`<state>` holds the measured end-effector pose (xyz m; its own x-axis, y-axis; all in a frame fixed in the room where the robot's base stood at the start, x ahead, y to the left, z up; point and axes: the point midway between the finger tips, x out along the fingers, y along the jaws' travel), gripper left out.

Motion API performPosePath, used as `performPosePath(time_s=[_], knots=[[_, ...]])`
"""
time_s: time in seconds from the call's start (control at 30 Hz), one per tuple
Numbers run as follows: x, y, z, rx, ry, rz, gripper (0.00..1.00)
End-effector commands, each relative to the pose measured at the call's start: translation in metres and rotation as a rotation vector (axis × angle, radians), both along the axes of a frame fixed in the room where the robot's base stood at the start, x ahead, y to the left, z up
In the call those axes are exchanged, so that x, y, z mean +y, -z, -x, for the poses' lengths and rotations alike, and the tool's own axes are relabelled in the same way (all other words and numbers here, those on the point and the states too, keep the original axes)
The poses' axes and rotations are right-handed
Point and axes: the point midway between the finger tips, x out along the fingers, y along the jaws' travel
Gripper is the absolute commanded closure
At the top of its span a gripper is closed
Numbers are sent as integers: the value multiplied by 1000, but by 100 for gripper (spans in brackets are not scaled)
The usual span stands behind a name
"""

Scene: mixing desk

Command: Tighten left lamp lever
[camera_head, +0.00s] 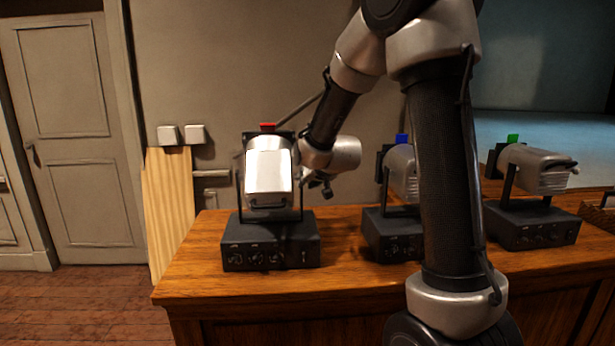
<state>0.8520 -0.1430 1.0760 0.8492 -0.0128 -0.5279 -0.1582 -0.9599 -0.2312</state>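The left lamp (268,172) has a silver housing, a red piece (267,127) on top and a black base box (270,246) with knobs. It stands near the left end of the desk. My arm comes down from above to the lamp's right side. My gripper (322,184) is a small dark shape below my wrist, close beside the lamp's right side. Its fingers are too small and dark to tell whether they are open or touching anything. The lamp's lever cannot be made out clearly there.
The wooden desk (190,272) also bears a middle lamp with a blue piece (402,139), partly hidden by my arm, and a right lamp (538,168) with a green piece. A wooden board (169,210) leans at the wall on the left. The floor by the door (75,130) is clear.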

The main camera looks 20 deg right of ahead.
Motion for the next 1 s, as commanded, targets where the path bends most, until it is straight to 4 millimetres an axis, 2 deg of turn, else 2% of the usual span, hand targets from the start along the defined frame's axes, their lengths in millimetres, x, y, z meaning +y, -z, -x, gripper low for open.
performPosePath(time_s=[0.67,0.7,0.73,1.0], knots=[[1,5,2,-53,-2,21,100],[1,5,2,-53,-2,21,73],[1,4,2,-53,-2,21,69],[1,4,2,-54,0,21,69]])
